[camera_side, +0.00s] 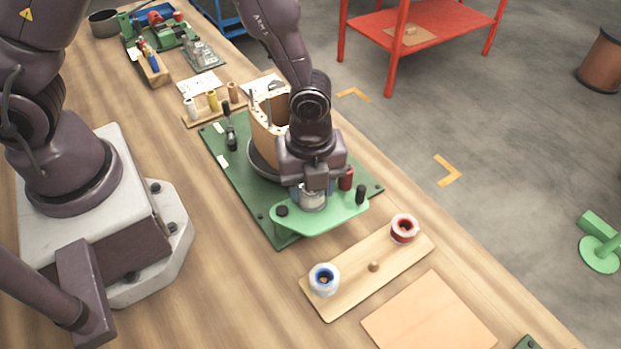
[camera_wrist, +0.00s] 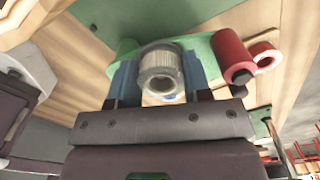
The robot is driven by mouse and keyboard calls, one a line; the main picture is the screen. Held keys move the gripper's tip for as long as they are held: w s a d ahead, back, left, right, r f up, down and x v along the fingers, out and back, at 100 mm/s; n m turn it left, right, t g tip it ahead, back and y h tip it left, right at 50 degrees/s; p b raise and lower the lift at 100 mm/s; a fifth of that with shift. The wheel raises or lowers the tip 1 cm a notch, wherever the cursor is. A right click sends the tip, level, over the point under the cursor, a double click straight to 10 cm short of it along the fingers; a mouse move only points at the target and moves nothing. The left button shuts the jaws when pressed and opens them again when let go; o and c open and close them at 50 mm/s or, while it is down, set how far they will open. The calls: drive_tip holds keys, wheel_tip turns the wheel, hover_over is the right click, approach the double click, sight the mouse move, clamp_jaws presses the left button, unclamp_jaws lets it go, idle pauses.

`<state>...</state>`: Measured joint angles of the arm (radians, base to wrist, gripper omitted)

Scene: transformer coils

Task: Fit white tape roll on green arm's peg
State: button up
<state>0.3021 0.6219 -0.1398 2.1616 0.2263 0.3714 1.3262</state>
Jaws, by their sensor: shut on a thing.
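The white tape roll (camera_side: 313,202) is held in my gripper (camera_side: 312,190), low over the middle of the green arm (camera_side: 322,219). In the wrist view the roll (camera_wrist: 160,72) sits between the two blue fingers of my gripper (camera_wrist: 163,80), with its open bore facing the camera. The green arm (camera_wrist: 200,45) shows behind it. A peg under the roll is hidden, so I cannot tell whether the roll is around it or above it. A dark knob (camera_side: 281,211) stands at the arm's left end.
A red roll (camera_side: 347,178) and a black post (camera_side: 360,193) stand close right of my gripper. The coil former (camera_side: 262,122) rises behind it. In front, a wooden board (camera_side: 345,285) holds a blue-cored roll (camera_side: 324,279) and a red-cored roll (camera_side: 404,229). Bare table lies front left.

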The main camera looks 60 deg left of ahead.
drive_tip(key=o, duration=1.3)
drive_tip(key=shift+w+d+r, duration=0.1)
drive_tip(key=shift+w, duration=0.05)
drive_tip(key=shift+c, duration=0.2)
drive_tip(key=shift+o, duration=0.5)
drive_tip(key=shift+r, duration=2.45)
